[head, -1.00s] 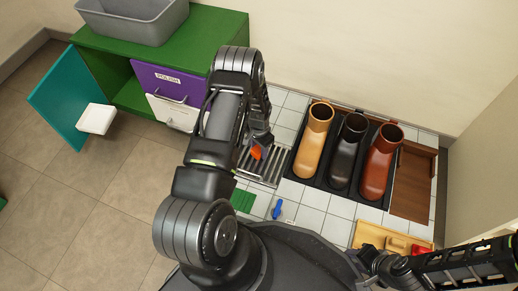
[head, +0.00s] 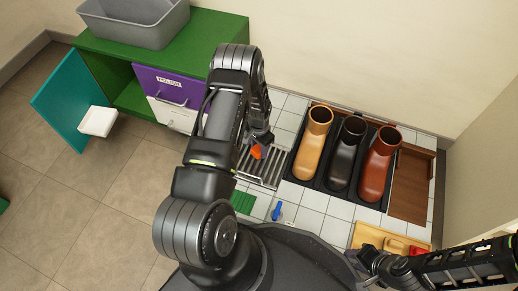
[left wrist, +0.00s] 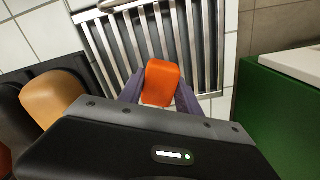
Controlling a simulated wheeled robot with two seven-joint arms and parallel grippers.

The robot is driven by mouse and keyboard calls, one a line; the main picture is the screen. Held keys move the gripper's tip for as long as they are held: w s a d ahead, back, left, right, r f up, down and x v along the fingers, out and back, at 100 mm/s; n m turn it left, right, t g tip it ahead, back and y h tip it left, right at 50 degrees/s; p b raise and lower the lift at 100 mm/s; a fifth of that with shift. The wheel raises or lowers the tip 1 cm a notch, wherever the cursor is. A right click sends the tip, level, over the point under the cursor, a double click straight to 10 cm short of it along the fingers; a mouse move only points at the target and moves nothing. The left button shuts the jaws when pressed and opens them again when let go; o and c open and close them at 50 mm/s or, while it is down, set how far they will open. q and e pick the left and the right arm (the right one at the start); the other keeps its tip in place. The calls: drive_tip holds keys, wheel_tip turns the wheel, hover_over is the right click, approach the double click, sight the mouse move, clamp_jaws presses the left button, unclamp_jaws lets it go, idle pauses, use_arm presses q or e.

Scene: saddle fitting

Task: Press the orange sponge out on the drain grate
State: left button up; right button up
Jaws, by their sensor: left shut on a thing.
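The orange sponge (head: 256,152) is held between the fingers of my left gripper (head: 259,143), over the drain grate (head: 269,171). In the left wrist view the sponge (left wrist: 163,82) sits between the two purple-grey fingers, with the slatted metal grate (left wrist: 135,45) beyond it. My left gripper is shut on the sponge. I cannot tell whether the sponge touches the grate. My arm hides the grate's left part in the head view. My right arm enters at the lower right, and its gripper (head: 370,262) is near a wooden tray; its jaws are unclear.
Tan, black and brown boots (head: 348,150) stand in a black tray right of the grate. A green cabinet (head: 205,40) with an open teal door (head: 72,97) is at the left. A green pad (head: 243,202) and blue item (head: 277,211) lie in front. A wooden tray (head: 372,233) is lower right.

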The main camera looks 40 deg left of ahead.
sight(259, 148)
use_arm(q)
drive_tip(key=shift+r+p, duration=1.3)
drive_tip(key=shift+r, duration=1)
